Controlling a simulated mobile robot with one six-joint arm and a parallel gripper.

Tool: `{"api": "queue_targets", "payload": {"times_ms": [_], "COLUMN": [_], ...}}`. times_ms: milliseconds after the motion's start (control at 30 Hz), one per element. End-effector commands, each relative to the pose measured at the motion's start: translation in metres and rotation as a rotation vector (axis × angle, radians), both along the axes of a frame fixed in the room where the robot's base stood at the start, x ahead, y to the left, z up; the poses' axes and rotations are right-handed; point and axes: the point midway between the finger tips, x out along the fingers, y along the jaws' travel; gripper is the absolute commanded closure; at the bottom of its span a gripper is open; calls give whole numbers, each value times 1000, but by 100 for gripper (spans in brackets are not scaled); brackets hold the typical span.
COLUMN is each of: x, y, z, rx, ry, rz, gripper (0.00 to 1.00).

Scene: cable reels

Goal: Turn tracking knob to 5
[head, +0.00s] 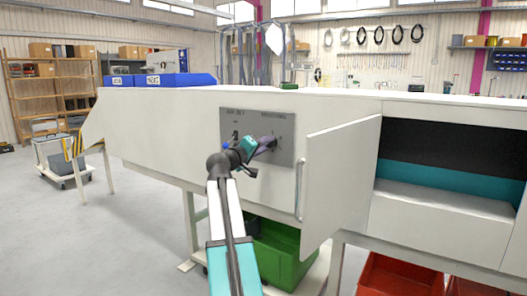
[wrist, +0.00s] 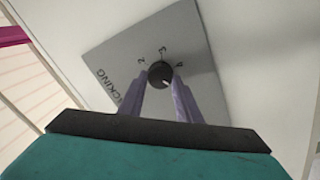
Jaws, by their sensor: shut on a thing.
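The tracking knob (wrist: 159,71) is a small dark round knob on a grey panel (wrist: 190,40) in the wrist view. Numbers that look like 2, 3 and a third, unclear one curve around its visible side; part of the word TRACKING shows at the left. My gripper (wrist: 159,80) has one pale purple finger on each side of the knob and is shut on it. A small light mark shows on the knob's lower edge; I cannot tell which number it is set to. In the head view my gripper (head: 271,143) reaches the panel (head: 284,158) and hides the knob.
A white cabinet door (head: 336,180) with a handle stands open right of the panel. A blue-tipped switch (head: 226,145) sits left of my gripper. A green bin (head: 280,245) and a red bin (head: 395,275) stand below. Blue trays (head: 180,80) rest on top.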

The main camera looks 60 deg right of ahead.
Motion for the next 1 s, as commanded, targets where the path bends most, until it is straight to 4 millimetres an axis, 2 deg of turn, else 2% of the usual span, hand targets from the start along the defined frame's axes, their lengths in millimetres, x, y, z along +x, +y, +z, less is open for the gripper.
{"api": "queue_targets", "payload": {"times_ms": [467, 500, 600, 1000], "x": [2, 2, 1, 1], "y": [-1, -1, -1, 2], "z": [5, 5, 4, 1], "rx": [-8, -8, -6, -2], "ry": [-21, -20, -20, -20], "rz": [6, 6, 4, 3], "gripper": [91, 66, 50, 50]}}
